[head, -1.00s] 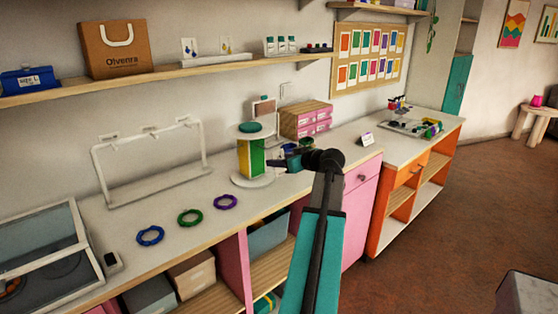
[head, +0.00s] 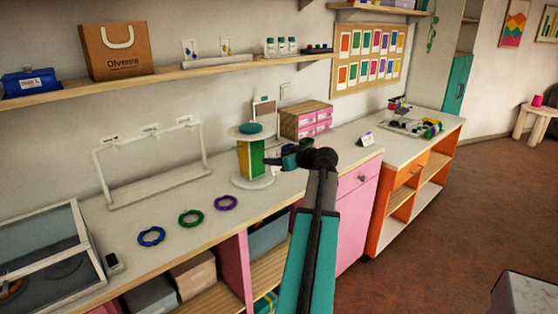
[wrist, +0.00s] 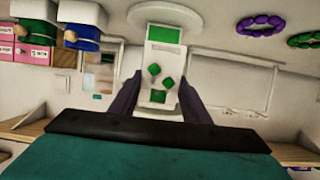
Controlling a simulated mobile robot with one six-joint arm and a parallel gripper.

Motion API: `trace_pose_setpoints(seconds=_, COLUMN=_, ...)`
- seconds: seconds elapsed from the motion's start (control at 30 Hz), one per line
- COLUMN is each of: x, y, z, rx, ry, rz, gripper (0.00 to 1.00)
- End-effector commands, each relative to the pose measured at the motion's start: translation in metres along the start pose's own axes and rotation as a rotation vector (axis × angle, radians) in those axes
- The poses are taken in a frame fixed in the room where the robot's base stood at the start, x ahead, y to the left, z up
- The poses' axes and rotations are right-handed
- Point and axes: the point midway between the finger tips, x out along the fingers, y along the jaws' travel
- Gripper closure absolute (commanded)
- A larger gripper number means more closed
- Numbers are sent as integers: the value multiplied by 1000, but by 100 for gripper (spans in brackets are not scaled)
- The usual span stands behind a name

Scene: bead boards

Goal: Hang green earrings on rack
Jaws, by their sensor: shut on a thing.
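A white card with two green diamond-shaped earrings (wrist: 160,76) is between the dark fingers of my gripper (wrist: 159,90) in the wrist view. My gripper is shut on this card. In the head view my gripper (head: 287,160) is just right of the round display stand, partly hidden behind my arm; the card cannot be made out there. A white frame rack (head: 152,195) with small labels along its top bar stands on the counter at left. The rack also shows at the right of the wrist view (wrist: 238,112).
The round display stand (head: 252,182) has yellow and green panels. Blue (head: 151,236), green (head: 191,218) and purple (head: 226,203) bead rings lie along the counter front. Pink drawers (head: 306,120) stand behind my gripper. A glass-lidded case (head: 50,250) is at far left. A shelf (head: 160,72) runs above.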

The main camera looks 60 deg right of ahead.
Motion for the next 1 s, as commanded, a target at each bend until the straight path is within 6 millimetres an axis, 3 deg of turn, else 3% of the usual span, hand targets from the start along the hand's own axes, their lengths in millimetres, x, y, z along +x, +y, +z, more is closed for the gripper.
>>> trace_pose_setpoints(seconds=0.5, x=26, y=1, z=-10, rx=1, ry=0, rz=0, gripper=89)
trace_pose_setpoints(seconds=1.0, x=29, y=1, z=-11, rx=1, ry=0, rz=1, gripper=89)
